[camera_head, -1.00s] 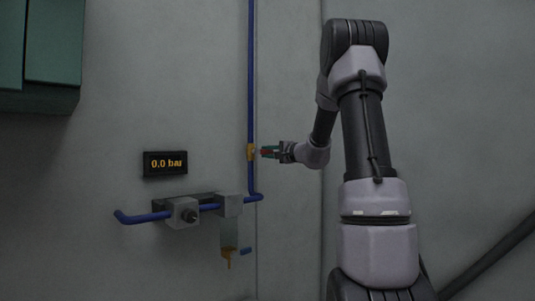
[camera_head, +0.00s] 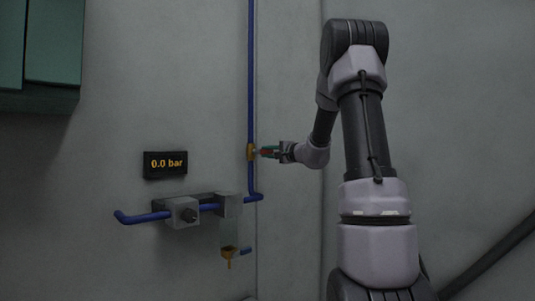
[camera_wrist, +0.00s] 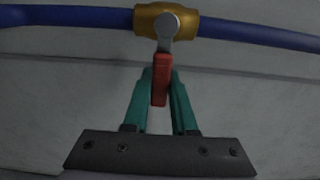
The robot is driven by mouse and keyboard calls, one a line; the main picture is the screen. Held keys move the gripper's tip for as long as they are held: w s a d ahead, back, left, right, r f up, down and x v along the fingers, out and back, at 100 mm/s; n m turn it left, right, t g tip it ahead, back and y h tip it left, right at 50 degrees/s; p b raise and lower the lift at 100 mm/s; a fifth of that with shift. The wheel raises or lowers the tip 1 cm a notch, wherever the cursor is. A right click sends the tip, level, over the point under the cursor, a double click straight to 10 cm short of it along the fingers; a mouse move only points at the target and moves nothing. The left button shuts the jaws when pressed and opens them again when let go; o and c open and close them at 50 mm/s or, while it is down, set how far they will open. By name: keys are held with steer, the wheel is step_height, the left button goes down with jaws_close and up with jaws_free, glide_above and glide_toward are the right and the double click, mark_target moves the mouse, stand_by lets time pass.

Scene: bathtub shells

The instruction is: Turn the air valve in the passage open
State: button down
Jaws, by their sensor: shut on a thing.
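The air valve has a brass body (camera_wrist: 150,20) on a blue pipe, with a grey stem and a red lever handle (camera_wrist: 161,80). In the wrist view the lever points straight away from the pipe, square to it. In the head view the brass body (camera_head: 251,152) sits on the upright blue pipe, and the lever points right toward my arm. My gripper (camera_wrist: 161,85) has teal fingers and is shut on the red lever, one finger on each side. It also shows in the head view (camera_head: 272,151), partly hiding the lever. A display (camera_head: 165,163) reads 0.0 bar.
The blue pipe (camera_head: 251,80) runs up the grey wall. Below the display is a regulator block (camera_head: 183,213) with a knob, and a filter bowl (camera_head: 229,236) with a brass drain. A green cabinet (camera_head: 52,45) hangs at upper left.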

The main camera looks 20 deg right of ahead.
steer(key=shift+f, duration=0.2)
steer(key=s+a+f+m, duration=0.2)
steer(key=a+f+m, duration=0.3)
steer(key=m, duration=1.3)
steer(key=shift+s+a+f, duration=0.2)
steer(key=shift+a+f, duration=0.1)
steer(key=shift+f, duration=0.15)
steer(key=c, duration=0.7)
jaws_free()
